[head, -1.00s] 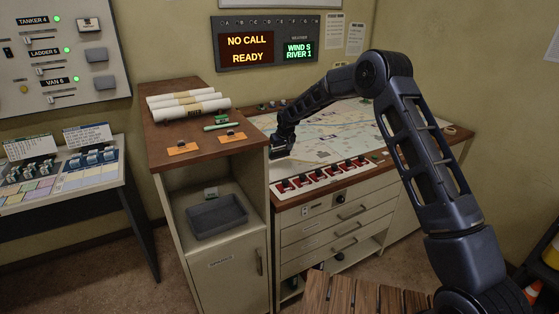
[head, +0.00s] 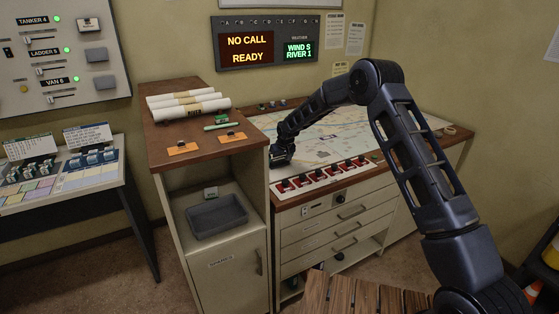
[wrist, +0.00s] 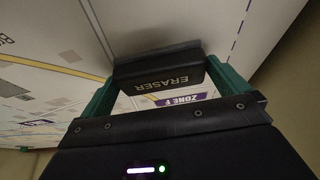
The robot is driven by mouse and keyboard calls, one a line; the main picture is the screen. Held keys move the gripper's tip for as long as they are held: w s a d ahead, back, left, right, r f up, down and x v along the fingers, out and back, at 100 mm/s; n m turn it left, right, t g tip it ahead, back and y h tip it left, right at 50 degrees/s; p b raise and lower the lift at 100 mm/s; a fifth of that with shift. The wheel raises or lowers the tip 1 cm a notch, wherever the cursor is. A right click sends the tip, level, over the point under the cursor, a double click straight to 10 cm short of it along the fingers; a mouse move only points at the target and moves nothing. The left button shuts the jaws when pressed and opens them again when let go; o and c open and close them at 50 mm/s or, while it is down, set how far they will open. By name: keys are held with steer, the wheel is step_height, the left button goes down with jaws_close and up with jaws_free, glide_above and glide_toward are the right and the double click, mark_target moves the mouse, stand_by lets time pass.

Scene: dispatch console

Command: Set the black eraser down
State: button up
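The black eraser (wrist: 162,80), lettered ERASER, lies between the two green fingers of my gripper (wrist: 160,70) in the wrist view. The fingers meet its two ends. The eraser is right over the map surface, with a dark shadow beside it; I cannot tell whether it touches. In the head view my gripper (head: 281,161) is low at the left end of the map table (head: 325,131), beside the wooden-topped cabinet. The eraser cannot be made out there.
The cabinet (head: 165,137) stands close on the left, higher than the map, with rolled charts (head: 190,106) on top. A row of red switches (head: 312,179) runs along the map's front edge. The map's middle is clear.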

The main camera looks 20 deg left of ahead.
steer(key=v, duration=1.2)
steer(key=shift+r, duration=0.15)
steer(key=s+d+r+m+h, duration=0.1)
steer(key=d+r, duration=0.6)
steer(key=d, duration=0.2)
steer(key=s+d+r+m, duration=0.1)
steer(key=d+r, duration=0.5)
steer(key=d, duration=0.3)
steer(key=s+d+r+m, duration=0.1)
steer(key=s+d+r, duration=0.2)
steer(key=d, duration=0.3)
steer(key=s+d+r+t+h, duration=0.1)
steer(key=s+d+r, duration=0.2)
steer(key=d, duration=0.3)
steer(key=s+d+r+m, duration=0.1)
steer(key=s+d+r, duration=0.25)
steer(key=d, duration=0.25)
steer(key=s+d+r+m, duration=0.3)
steer(key=s+d, duration=1.1)
steer(key=s+d+f+m, duration=0.1)
steer(key=s+d+f, duration=0.1)
steer(key=s+d, duration=0.2)
steer(key=s+d+f+m+h, duration=0.1)
steer(key=s+d, duration=0.3)
steer(key=s, duration=0.7)
steer(key=shift+s+f, duration=0.3)
steer(key=shift+f, duration=0.45)
